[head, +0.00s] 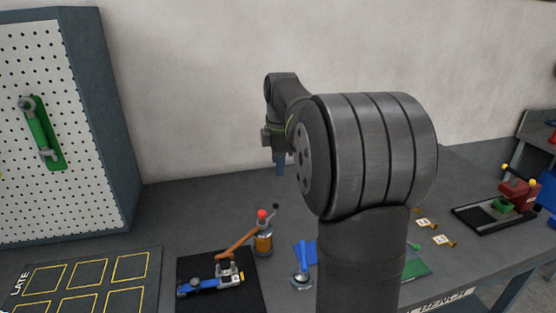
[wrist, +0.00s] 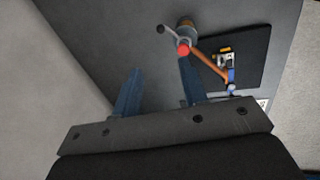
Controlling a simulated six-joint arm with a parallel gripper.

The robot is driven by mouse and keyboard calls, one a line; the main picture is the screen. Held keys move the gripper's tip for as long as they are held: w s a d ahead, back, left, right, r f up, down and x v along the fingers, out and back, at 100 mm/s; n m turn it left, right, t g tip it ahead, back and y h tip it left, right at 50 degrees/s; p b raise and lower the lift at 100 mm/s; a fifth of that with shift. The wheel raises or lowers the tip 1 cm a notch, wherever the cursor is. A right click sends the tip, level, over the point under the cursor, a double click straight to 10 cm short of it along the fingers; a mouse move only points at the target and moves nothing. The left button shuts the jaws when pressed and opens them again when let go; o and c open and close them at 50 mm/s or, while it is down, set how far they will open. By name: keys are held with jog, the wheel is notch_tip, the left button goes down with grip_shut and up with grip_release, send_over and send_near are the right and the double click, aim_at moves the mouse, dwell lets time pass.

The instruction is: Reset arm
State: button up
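A mat with yellow squares (head: 80,280) lies front left. My arm hides the middle.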

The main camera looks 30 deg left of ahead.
aim_at(276, 204)
dwell(0.6)
jog(key=f, duration=0.5)
jog(key=w+a+f, duration=0.1)
jog(key=f, duration=0.5)
jog(key=w+a+f, duration=0.1)
jog(key=f, duration=0.5)
jog(key=shift+w+a, duration=0.1)
jog(key=shift+w, duration=0.1)
notch_tip(276, 204, up, 18)
jog(key=s+d, duration=0.2)
jog(key=s, duration=0.1)
jog(key=w+f, duration=0.1)
jog(key=f, duration=0.5)
jog(key=w+a+f, duration=0.1)
jog(key=f, duration=0.5)
jog(key=w+a+f, duration=0.1)
jog(key=f, duration=0.5)
jog(key=shift+d+m, duration=0.1)
jog(key=shift+m, duration=0.2)
jog(key=s+d+m+h, duration=0.2)
jog(key=s+d+m, duration=0.3)
jog(key=m, duration=1)
jog(key=shift+s+m+h, duration=0.4)
jog(key=shift+s, duration=0.3)
